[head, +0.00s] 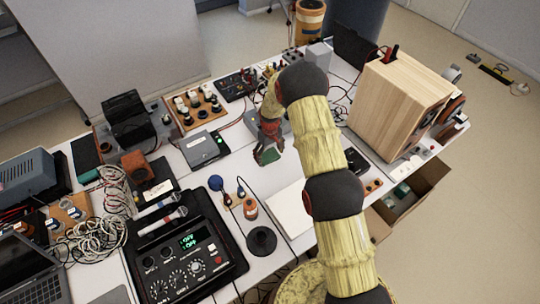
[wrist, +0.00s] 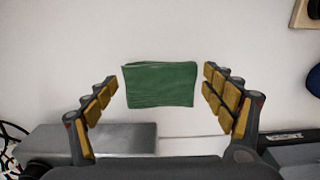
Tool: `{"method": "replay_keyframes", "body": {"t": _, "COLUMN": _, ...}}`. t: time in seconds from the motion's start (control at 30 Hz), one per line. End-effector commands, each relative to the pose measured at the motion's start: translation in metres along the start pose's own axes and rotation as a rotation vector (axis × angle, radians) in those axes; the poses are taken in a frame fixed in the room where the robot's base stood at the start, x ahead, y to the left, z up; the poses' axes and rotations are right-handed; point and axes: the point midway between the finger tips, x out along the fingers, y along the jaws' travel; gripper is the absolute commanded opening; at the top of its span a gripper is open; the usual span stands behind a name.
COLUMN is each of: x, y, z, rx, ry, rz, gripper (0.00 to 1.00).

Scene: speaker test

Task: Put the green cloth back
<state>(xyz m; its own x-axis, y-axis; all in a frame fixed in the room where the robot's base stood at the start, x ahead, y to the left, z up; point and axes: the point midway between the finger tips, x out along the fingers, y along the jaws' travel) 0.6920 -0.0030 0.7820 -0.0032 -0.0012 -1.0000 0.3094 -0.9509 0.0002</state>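The green cloth (wrist: 160,84) is a small folded rectangle in the middle of the wrist view, against the white tabletop. My gripper (wrist: 161,88) is open, with one finger on each side of the cloth and a small gap showing on both sides. In the head view, my gripper (head: 268,148) is over the middle of the table, and a bit of the green cloth (head: 269,156) shows between its fingers. I cannot tell how high the fingertips are above the tabletop.
A grey box (head: 203,148) stands left of my gripper, and a black mixer (head: 185,255) lies at the front. A wooden speaker cabinet (head: 398,103) stands at the right. A cable coil (head: 100,225) lies at the left. White tabletop (head: 235,168) is bare near the gripper.

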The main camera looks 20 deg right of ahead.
Motion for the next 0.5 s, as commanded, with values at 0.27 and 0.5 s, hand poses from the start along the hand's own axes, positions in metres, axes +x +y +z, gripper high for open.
{"method": "replay_keyframes", "body": {"t": 0.27, "x": -0.0002, "y": 0.0, "z": 0.0, "rx": 0.0, "ry": 0.0, "rz": 0.0, "gripper": 0.93}}
{"method": "replay_keyframes", "body": {"t": 0.5, "x": -0.0031, "y": 0.0001, "z": -0.0001, "rx": 0.0, "ry": 0.0, "rz": 0.0, "gripper": 0.93}}
